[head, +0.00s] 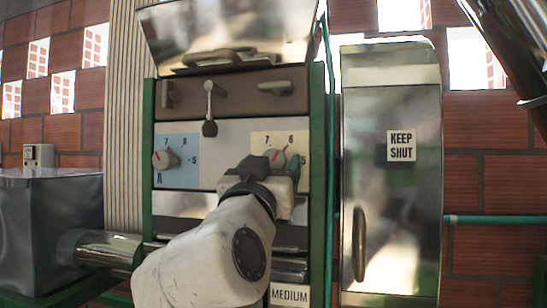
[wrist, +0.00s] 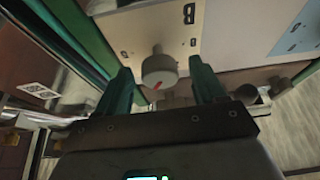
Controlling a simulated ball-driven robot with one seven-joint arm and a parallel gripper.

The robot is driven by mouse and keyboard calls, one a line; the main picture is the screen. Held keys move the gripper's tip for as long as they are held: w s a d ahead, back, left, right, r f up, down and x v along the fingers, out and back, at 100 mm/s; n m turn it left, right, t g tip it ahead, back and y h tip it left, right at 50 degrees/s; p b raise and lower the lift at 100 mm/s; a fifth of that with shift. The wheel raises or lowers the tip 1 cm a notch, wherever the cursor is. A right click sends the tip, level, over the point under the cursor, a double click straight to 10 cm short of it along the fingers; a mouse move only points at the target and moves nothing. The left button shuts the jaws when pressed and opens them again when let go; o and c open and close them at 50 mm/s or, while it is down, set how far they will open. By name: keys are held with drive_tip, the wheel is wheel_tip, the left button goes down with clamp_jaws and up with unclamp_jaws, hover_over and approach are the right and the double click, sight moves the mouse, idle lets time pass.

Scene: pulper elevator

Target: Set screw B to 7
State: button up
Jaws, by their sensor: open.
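Screw B is a round grey knob (head: 278,157) with a red pointer line, on the cream plate (head: 298,140) at the right of the panel. Its pointer leans up and right, between the 7 and the 6, nearer the 6. My gripper (head: 262,165) is in front of the knob and hides its lower left part and the lower plate. In the wrist view the knob (wrist: 159,70) stands between two open teal fingers, with a gap on each side. A dark letter, seemingly B (wrist: 189,13), shows on the plate there.
Knob A (head: 161,159) sits on a blue plate to the left. A hanging lever (head: 209,110) and brown bar (head: 240,92) are above. A metal cabinet marked KEEP SHUT (head: 395,190) stands right. A metal tank (head: 50,225) is at left. A MEDIUM label (head: 290,296) is below.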

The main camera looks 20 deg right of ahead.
drive_tip(key=shift+x, duration=1.1)
drive_tip(key=shift+c, duration=0.4)
drive_tip(key=c, duration=1)
drive_tip(key=shift+o, duration=0.2)
